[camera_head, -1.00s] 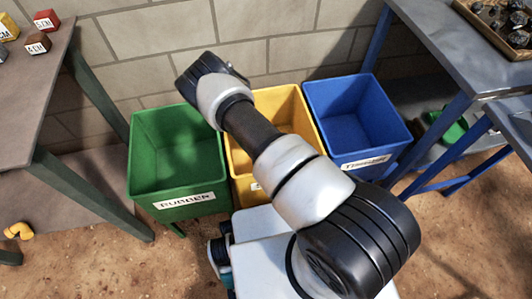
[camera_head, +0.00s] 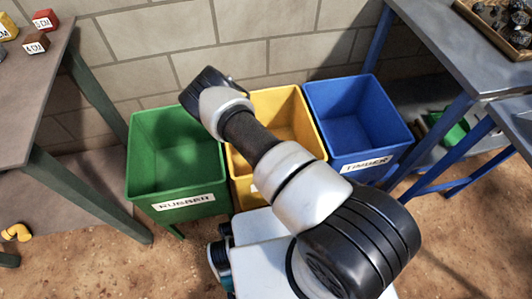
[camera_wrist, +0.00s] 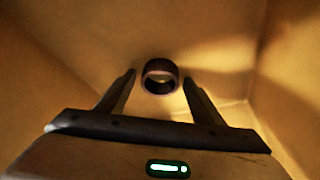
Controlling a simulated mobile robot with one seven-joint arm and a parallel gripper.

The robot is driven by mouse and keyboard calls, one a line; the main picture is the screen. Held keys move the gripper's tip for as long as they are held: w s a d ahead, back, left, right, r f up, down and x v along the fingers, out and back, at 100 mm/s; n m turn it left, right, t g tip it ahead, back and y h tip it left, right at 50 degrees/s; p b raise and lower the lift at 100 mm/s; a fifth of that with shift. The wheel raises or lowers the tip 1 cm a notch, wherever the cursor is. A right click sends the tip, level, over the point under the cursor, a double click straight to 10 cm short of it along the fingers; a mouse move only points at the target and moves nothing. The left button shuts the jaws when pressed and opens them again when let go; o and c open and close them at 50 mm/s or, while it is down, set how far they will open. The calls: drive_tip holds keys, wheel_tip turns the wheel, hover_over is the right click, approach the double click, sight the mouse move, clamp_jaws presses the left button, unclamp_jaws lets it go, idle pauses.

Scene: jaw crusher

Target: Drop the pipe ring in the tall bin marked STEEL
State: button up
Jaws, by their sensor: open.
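The pipe ring (camera_wrist: 159,91) is a small dark ring in the wrist view, just beyond my fingertips, with a visible gap to each finger. My gripper (camera_wrist: 159,77) is open and points into a bin with yellow walls. I cannot tell whether the ring is falling or lying on the bottom. In the head view the yellow bin (camera_head: 277,101) stands between two others, and my arm covers most of its front. Its label is hidden, so I cannot read STEEL. My gripper's fingers are hidden in the head view.
A green bin (camera_head: 143,152) marked RUBBER stands left, and a blue bin (camera_head: 394,133) marked TIMBER stands right. Tables (camera_head: 40,92) flank the bins, with a block wall (camera_head: 250,40) behind. A yellow pipe elbow (camera_head: 17,232) lies at the lower left.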

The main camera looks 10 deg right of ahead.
drive_tip(key=s+a+r+y+p, duration=0.1)
drive_tip(key=s+r+p, duration=0.1)
drive_tip(key=r, duration=2.2)
drive_tip(key=s+a+r+p, duration=0.1)
drive_tip(key=a+r+p, duration=0.1)
drive_tip(key=r, duration=2.1)
drive_tip(key=s+d+r+n+t+y, duration=0.1)
drive_tip(key=s+d+r+n, duration=0.15)
drive_tip(key=s+r, duration=1.05)
drive_tip(key=s+r+n, duration=0.3)
drive_tip(key=s+r, duration=0.4)
drive_tip(key=s, duration=0.3)
drive_tip(key=shift+s+d+t, duration=0.15)
drive_tip(key=shift+s+t, duration=0.05)
drive_tip(key=shift+t, duration=0.2)
drive_tip(key=shift+r+n, duration=0.25)
